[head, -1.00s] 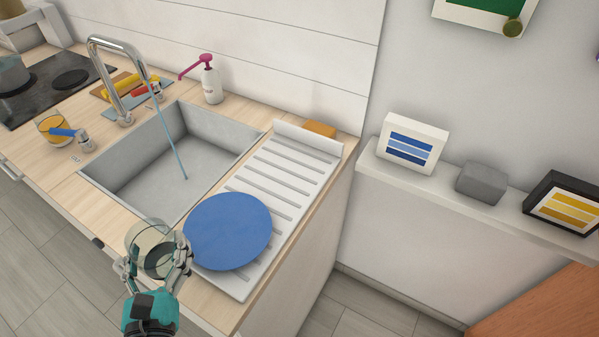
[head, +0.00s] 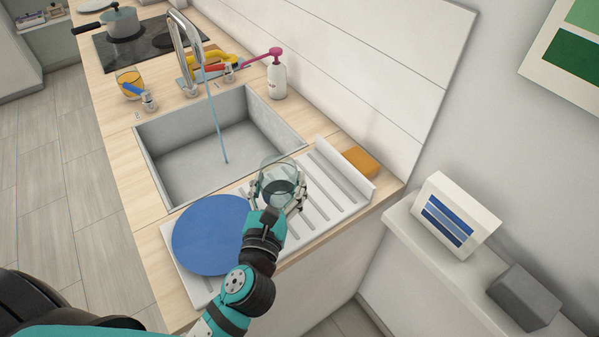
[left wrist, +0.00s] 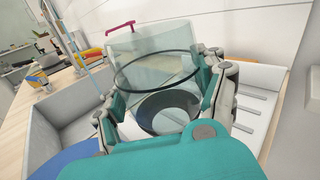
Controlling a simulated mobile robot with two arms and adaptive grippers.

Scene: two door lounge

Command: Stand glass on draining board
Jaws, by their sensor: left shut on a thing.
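My left gripper (head: 279,198) is shut on a clear glass (head: 279,174) and holds it over the white draining board (head: 338,179), beside the blue plate. In the left wrist view the glass (left wrist: 155,55) sits between the fingers, with its round rim showing dark. I cannot tell whether its base touches the board. The blue plate (head: 210,236) lies flat on the near part of the draining board. The slatted far part of the board is bare. My right gripper is not in view.
The sink (head: 200,165) lies left of the board, with water running from the tap (head: 181,50). An orange sponge (head: 361,162) is at the board's far end. A soap bottle (head: 277,78) stands behind the sink. A ledge with a picture frame (head: 444,215) is at the right.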

